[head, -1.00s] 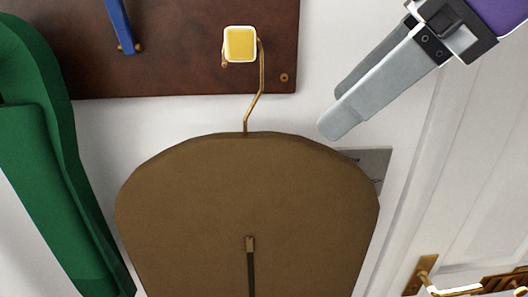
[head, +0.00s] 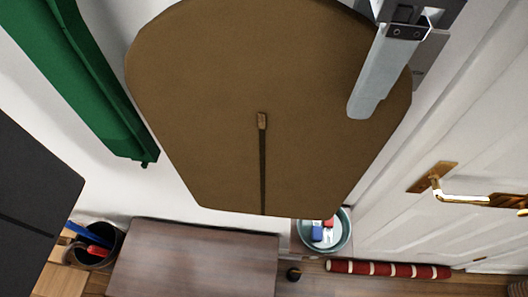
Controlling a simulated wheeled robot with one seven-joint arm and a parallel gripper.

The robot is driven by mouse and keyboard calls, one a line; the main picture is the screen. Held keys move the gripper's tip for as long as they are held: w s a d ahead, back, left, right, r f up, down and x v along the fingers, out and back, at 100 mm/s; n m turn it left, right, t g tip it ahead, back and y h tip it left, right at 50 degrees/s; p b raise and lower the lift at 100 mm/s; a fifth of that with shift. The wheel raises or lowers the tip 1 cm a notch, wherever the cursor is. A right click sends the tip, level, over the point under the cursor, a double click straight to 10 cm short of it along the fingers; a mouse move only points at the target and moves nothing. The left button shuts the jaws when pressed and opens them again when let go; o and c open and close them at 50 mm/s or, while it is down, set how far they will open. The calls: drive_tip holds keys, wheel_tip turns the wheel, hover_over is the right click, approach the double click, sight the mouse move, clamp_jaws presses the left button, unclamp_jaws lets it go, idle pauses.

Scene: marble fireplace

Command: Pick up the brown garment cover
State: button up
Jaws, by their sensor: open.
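The brown garment cover (head: 215,95) hangs against the white wall in the head view, with a zipper running down its lower middle. Its top and hanger are out of frame now. My gripper (head: 362,108) is at the upper right, pointing down in front of the cover's right part. The gripper is open. One finger hides part of the cover's right side, and the other finger is mostly hidden. I cannot tell whether the finger touches the cover.
Below are a brown wooden surface (head: 195,265), a dark pot (head: 95,245) and a round container (head: 345,240). A white door with a brass handle (head: 465,197) is at right.

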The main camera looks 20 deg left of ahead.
drive_tip(key=shift+f, duration=0.45)
clamp_jaws()
drive_tip(key=shift+r, duration=0.15)
